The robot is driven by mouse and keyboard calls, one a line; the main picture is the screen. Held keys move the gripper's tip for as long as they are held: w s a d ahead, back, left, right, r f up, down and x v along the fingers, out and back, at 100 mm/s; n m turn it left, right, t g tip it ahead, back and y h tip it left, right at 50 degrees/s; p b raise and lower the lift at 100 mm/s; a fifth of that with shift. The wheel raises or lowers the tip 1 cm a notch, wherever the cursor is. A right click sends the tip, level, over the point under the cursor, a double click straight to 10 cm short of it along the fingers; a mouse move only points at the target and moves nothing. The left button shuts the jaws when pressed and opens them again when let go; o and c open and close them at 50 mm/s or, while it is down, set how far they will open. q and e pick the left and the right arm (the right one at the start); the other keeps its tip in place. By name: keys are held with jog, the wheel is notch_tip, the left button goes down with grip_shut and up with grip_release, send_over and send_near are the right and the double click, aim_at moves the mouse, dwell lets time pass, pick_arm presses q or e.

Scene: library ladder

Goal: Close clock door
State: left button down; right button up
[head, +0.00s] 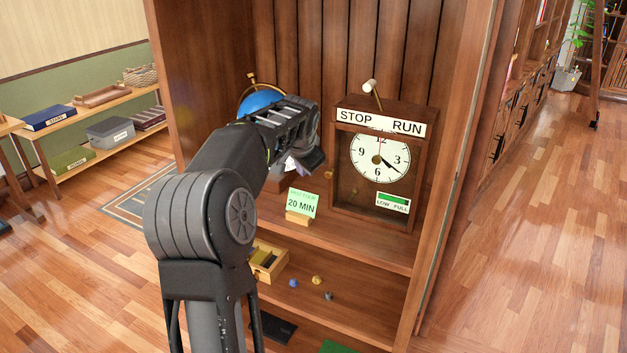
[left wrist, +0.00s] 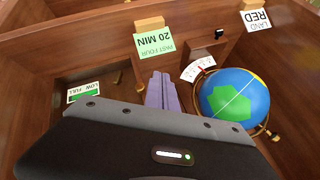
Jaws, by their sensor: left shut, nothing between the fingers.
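The wooden clock (head: 425,150) stands on the cabinet's upper shelf, right of my left gripper in the head view. It has a white dial, a STOP/RUN plate above and a green LOW/FULL gauge (head: 392,203) below. I cannot make out a separate door leaf or its angle for certain. The gauge also shows at the left of the left wrist view (left wrist: 85,92). My left gripper (left wrist: 161,80) is shut and empty, its fingers together in the left wrist view. In the head view my own arm largely hides its fingers. My right gripper is not in view.
A green 20 MIN card (head: 302,203) stands on the shelf before the clock. A blue globe (left wrist: 235,97) stands beside my left gripper. A small lever (head: 371,88) tops the clock. The lower shelf holds a wooden box (head: 268,262) and several small knobs.

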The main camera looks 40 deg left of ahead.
pick_arm(q)
jog(key=shift+s+a+r, duration=0.2)
jog(key=shift+s+r, duration=1)
jog(key=shift+r, duration=0.25)
jog(key=shift+f, duration=0.1)
